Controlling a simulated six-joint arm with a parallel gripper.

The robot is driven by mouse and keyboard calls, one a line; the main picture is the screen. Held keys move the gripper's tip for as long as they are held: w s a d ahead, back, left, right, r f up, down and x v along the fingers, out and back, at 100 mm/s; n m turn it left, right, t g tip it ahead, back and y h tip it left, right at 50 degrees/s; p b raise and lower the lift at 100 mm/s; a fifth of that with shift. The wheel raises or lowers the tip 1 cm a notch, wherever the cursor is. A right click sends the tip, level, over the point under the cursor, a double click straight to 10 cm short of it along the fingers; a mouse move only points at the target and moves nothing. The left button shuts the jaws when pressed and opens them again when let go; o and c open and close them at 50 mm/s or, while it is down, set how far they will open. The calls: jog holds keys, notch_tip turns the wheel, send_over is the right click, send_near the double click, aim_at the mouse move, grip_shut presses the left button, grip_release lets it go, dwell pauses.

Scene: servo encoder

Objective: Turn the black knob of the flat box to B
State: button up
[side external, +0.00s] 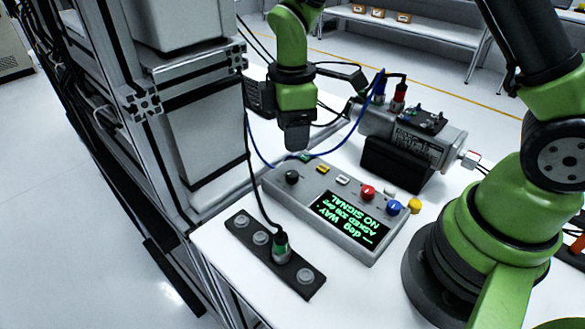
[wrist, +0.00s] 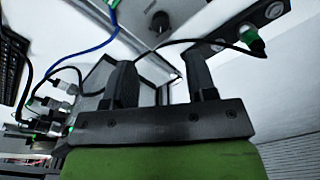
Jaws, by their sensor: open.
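The flat box (side external: 318,217) is grey and lies on the white table. Its black knob (side external: 292,177) sits near its left end and also shows at the top of the wrist view (wrist: 160,21). The knob's pointer and lettering are too small to read. The box's black display (side external: 350,218) carries green text, upside down here, including "NO SIGNAL". My gripper (side external: 297,143) hangs above and behind the knob end, apart from the box. In the wrist view my gripper (wrist: 160,62) has two dark fingers spread wide, with nothing held between them.
Red (side external: 368,192), blue (side external: 393,207) and yellow (side external: 415,205) knobs or buttons stand on or beside the box. A black socket strip (side external: 307,292) with an upright plug (side external: 281,246) lies in front. A grey motor unit (side external: 432,145) stands behind. A blue cable (side external: 345,143) loops nearby.

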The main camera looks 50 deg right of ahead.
aim_at(292, 173)
notch_tip(292, 173, down, 9)
jog(key=shift+f, duration=0.1)
jog(key=shift+c, duration=0.3)
jog(key=c, duration=0.9)
